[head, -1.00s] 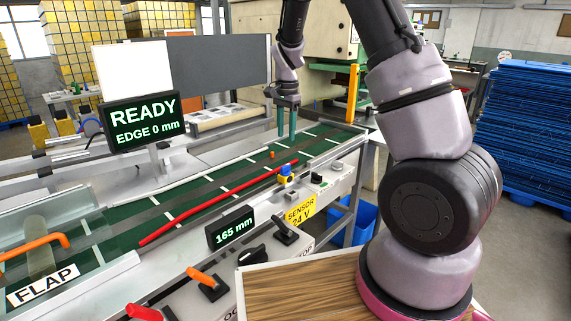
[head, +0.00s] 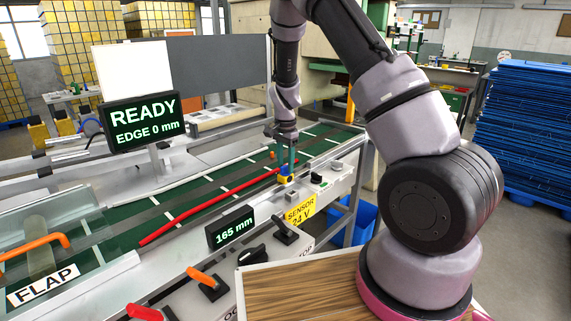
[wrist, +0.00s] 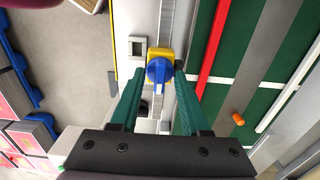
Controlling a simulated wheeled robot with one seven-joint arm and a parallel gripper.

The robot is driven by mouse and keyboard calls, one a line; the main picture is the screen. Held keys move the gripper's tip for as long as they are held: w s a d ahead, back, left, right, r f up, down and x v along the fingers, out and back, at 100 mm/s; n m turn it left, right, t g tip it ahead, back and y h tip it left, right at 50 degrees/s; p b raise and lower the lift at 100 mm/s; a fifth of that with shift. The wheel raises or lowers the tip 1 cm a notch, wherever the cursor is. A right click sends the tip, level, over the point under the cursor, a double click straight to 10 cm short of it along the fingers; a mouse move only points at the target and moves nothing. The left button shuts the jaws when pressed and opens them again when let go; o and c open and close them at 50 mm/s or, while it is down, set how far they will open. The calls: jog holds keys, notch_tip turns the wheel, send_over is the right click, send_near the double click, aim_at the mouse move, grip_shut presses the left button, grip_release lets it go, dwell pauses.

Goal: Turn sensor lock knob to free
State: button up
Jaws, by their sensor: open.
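The sensor lock knob is a blue knob (wrist: 158,70) on a yellow sensor body (wrist: 160,53), on the rail beside the conveyor. In the wrist view its narrow grip points down the picture, toward my gripper. In the head view the yellow and blue sensor (head: 285,177) sits above the yellow "SENSOR 24 V" label (head: 300,211). My gripper (wrist: 158,75) is open, its two green fingers on either side of the knob with a gap on both sides. In the head view the fingertips (head: 288,168) are right at the sensor; whether they touch it is unclear.
A red strip (head: 205,209) runs along the green conveyor belt (head: 120,235). A small orange piece (wrist: 238,119) lies on the belt. One display (head: 143,122) reads READY, EDGE 0 mm; another (head: 231,231) reads 165 mm.

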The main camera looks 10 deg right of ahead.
grip_shut()
jog(key=shift+n, duration=0.3)
jog(key=n, duration=0.3)
jog(key=shift+n, duration=0.3)
jog(key=n, duration=0.4)
jog(key=shift+n, duration=0.3)
jog(key=n, duration=0.4)
jog(key=shift+n, duration=2.5)
